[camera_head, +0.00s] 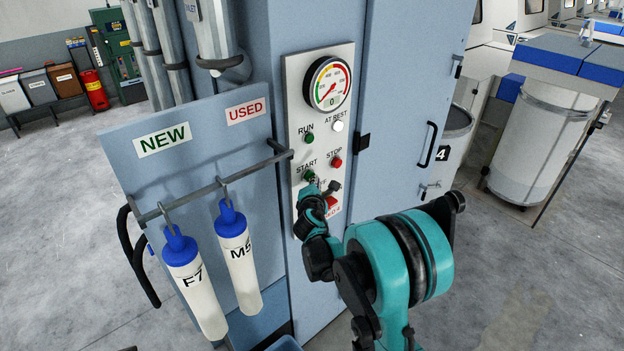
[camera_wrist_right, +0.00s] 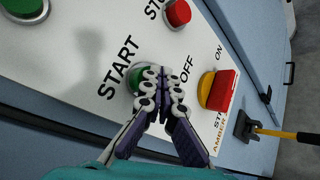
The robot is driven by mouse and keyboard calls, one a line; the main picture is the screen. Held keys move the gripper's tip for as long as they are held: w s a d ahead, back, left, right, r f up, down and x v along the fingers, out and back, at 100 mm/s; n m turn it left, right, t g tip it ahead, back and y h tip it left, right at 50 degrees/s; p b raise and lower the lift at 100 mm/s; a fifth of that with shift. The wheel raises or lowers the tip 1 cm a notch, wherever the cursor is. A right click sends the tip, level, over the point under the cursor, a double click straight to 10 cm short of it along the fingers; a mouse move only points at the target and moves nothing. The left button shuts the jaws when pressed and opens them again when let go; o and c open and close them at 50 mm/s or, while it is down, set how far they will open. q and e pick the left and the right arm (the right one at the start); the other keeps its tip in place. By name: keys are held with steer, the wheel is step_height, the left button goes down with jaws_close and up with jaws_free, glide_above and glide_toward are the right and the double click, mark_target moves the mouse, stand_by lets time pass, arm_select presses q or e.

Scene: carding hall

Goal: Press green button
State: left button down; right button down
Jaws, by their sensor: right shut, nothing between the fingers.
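The green START button (camera_head: 309,175) is on the white control panel (camera_head: 294,95), above my right gripper (camera_head: 315,185) in the head view. In the right wrist view, the green button (camera_wrist_right: 134,76) shows partly behind the fingertips of my right gripper (camera_wrist_right: 162,88). The fingers are shut with nothing between them. The tips overlap the button's right side in that view; I cannot tell whether they touch it. A green RUN lamp (camera_head: 309,138) sits higher on the panel. My left gripper is not in view.
A red STOP button (camera_head: 337,162) is just right of START. A red and yellow switch (camera_wrist_right: 222,90) sits to the right of my fingers. A gauge (camera_head: 329,84) tops the panel. White tubes (camera_head: 238,257) hang from a rail (camera_head: 205,190) at left.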

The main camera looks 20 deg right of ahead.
steer(key=shift+w+a, duration=0.1)
steer(key=shift+w, duration=0.15)
steer(key=shift+s, duration=0.2)
stand_by(0.4)
steer(key=shift+s+d+b, duration=0.3)
steer(key=shift+s+b, duration=0.05)
steer(key=shift+s, duration=0.4)
steer(key=shift+s+d+b, duration=0.1)
steer(key=shift+s+d, duration=0.2)
steer(key=shift+s, duration=0.5)
steer(key=shift+s+d+b, duration=0.15)
steer(key=shift+s+d, duration=0.1)
steer(key=shift+s, duration=0.55)
steer(key=shift+s+d+b, duration=0.1)
steer(key=shift+s+d, duration=0.2)
steer(key=shift+s, duration=0.5)
